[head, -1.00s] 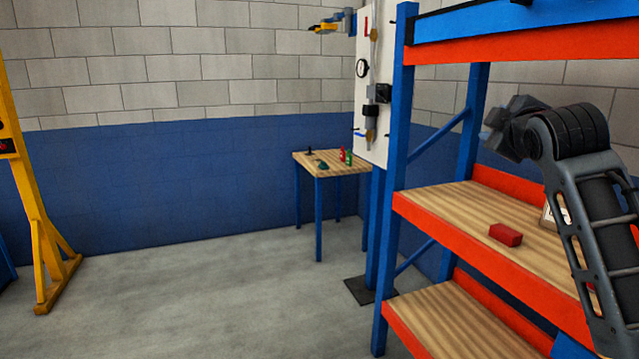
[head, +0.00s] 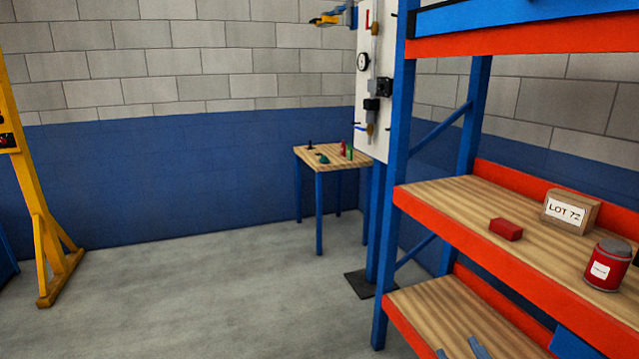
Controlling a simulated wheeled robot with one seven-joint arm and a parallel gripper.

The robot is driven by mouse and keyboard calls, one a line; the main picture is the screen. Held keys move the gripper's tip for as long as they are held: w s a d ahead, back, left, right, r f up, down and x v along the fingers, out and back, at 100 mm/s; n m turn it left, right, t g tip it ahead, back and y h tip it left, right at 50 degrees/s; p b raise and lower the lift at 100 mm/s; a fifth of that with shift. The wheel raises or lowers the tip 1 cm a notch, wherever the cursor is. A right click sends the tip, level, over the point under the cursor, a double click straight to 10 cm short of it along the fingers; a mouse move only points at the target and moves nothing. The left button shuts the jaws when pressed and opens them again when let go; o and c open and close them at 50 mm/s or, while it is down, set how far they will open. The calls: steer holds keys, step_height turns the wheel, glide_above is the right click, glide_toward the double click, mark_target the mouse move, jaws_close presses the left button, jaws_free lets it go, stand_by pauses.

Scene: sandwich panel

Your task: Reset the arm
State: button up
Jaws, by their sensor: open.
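Two blue-grey finger-like tips of what looks like my gripper (head: 461,351) show at the bottom edge of the head view, in front of the lower shelf. They stand apart with nothing seen between them. The rest of my gripper and arm is out of the picture.
The blue and orange rack's middle shelf (head: 440,203) holds a red block (head: 506,229), a LOT 72 box (head: 570,212) and a red canister (head: 606,265). A small table (head: 335,168) stands by a white panel (head: 376,75). A yellow frame (head: 40,215) stands left. The floor between is clear.

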steer(key=s+a+f+m, duration=0.1)
steer(key=s+f+m, duration=0.15)
steer(key=s, duration=0.85)
steer(key=s+a+f+m, duration=0.1)
steer(key=s+f, duration=0.2)
steer(key=s, duration=0.7)
steer(key=s+d+r, duration=0.1)
steer(key=s+r, duration=0.2)
steer(key=s, duration=0.5)
steer(key=s+d+r+m+g, duration=0.1)
steer(key=s+r, duration=0.2)
steer(key=s, duration=0.6)
steer(key=shift+g+y, duration=0.3)
steer(key=shift+d+f, duration=0.15)
